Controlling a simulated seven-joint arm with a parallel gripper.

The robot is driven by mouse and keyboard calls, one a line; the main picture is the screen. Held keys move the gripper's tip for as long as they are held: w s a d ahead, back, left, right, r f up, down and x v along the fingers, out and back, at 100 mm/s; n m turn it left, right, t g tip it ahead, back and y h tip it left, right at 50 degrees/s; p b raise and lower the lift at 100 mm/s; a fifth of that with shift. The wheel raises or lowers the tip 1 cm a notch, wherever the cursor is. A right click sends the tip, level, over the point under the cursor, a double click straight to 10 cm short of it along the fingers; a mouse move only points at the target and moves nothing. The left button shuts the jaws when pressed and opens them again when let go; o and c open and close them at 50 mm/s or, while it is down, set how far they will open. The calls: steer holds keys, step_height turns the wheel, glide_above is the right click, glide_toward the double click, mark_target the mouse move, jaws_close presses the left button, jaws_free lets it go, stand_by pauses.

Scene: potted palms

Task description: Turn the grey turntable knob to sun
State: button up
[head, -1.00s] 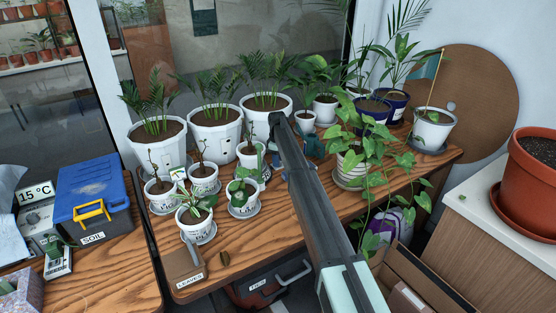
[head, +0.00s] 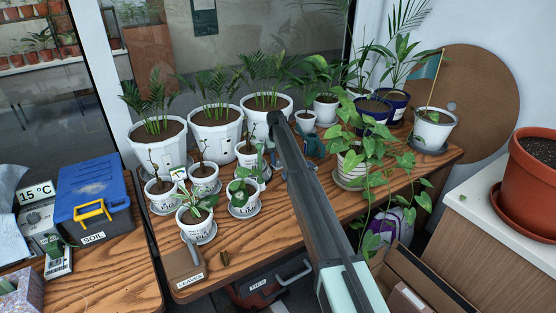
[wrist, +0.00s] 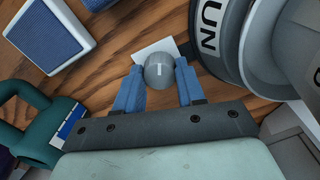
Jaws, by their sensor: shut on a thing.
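A round grey knob (wrist: 158,76) with a short white mark on top shows in the wrist view, in front of a white card (wrist: 157,50) on the wood. My gripper (wrist: 159,84) is shut on the knob, with one blue finger on each side. The white mark lies roughly upright in the picture. In the head view my arm hides the knob and most of the fingers.
A teal watering can (wrist: 30,125) is left of my gripper, and a blue and white block (wrist: 50,30) is above it. White pots (head: 217,130) stand close left of my arm. A trailing plant (head: 365,155) stands close right. Bare wood lies in front (head: 270,220).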

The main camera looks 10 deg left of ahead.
steer(key=shift+m, duration=1.3)
steer(key=o, duration=1)
steer(key=shift+o, duration=0.2)
